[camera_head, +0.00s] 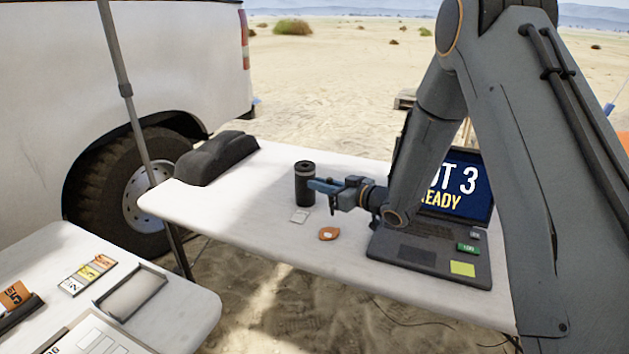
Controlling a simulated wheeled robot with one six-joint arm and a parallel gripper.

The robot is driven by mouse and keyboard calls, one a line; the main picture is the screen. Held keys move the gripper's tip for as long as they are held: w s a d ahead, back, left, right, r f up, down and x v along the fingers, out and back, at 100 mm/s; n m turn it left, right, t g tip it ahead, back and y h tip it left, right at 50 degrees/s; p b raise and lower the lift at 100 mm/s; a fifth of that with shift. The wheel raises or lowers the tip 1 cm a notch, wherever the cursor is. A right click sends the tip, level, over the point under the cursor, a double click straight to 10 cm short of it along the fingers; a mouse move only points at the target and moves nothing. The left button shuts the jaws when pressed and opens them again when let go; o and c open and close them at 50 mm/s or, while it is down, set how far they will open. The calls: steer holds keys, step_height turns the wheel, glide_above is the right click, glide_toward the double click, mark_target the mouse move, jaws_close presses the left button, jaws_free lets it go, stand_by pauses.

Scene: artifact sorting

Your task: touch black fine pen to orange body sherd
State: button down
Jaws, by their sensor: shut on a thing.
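The orange body sherd (329,233) lies flat on the white folding table, near its front edge and left of the laptop. My gripper (320,187) is above the table, behind and above the sherd, pointing left. It is shut on a thin dark thing that hangs below the jaws, seemingly the black fine pen (332,207). It is small, and its tip appears above and apart from the sherd. My arm comes in from the right.
A black tumbler (304,184) stands beside my fingertips. A small pale card (299,215) lies left of the sherd. An open laptop (430,250) is at right. A dark padded case (215,158) lies at the back left. A second table (190,310) holds trays and cards.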

step_height(320, 180, down, 6)
steer(key=a+g+b, duration=0.1)
steer(key=b, duration=0.2)
steer(key=shift+s+a+n+y, duration=0.2)
steer(key=shift+a+n+y, duration=0.1)
steer(key=shift+n, duration=0.1)
steer(key=shift+f+b, duration=0.55)
steer(key=shift+f, duration=0.15)
stand_by(2.6)
step_height(320, 180, up, 8)
steer(key=p, duration=0.5)
stand_by(0.9)
